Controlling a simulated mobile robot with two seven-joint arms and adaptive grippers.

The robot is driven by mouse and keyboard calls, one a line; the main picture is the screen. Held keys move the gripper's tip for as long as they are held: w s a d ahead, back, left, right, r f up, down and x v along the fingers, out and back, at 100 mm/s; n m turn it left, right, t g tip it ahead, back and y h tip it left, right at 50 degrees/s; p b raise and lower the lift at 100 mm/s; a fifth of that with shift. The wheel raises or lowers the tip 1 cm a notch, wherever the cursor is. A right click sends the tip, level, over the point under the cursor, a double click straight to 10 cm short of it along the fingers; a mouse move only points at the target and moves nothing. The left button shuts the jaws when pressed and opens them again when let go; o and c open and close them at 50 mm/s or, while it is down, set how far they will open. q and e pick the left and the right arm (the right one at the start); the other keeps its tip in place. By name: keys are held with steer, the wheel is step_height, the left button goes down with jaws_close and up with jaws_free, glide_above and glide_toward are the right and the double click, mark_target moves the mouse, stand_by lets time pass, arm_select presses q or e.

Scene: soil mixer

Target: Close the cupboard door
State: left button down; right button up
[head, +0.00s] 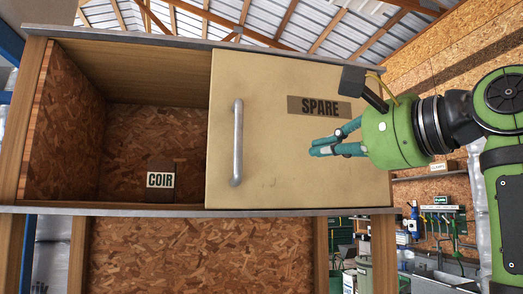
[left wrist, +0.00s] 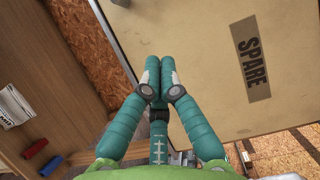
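The cupboard (head: 75,125) is a wooden box whose left half stands open. The cupboard door (head: 270,185) is a tan panel marked SPARE that covers the right half. Its vertical metal handle (head: 237,142) is near the door's left edge. The door also fills the upper right of the left wrist view (left wrist: 205,60). My left gripper (head: 318,146), green with teal fingers, is in front of the door, right of the handle and below the SPARE label. Its fingertips (left wrist: 158,85) are together with nothing between them. I cannot tell whether they touch the door. My right gripper is not in view.
A dark block labelled COIR (head: 160,181) sits inside the open left half. In the left wrist view, a red roll (left wrist: 34,148) and a blue roll (left wrist: 51,166) lie at lower left. Shelves and equipment stand beyond, at lower right in the head view.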

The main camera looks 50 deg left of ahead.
arm_select(q)
steer(key=p, duration=0.2)
glide_toward(261, 156)
steer(key=a, duration=0.3)
steer(key=shift+s+a+f, duration=0.15)
steer(key=shift+a, duration=0.25)
steer(key=shift+s+a+f, duration=0.15)
steer(key=shift+a+f, duration=0.05)
steer(key=shift+a, duration=0.25)
steer(key=s+p, duration=0.1)
steer(key=s, duration=0.2)
steer(key=shift+s+a+f, duration=0.1)
steer(key=shift+s+a, duration=0.05)
steer(key=shift+s, duration=0.05)
steer(key=shift+a, duration=0.1)
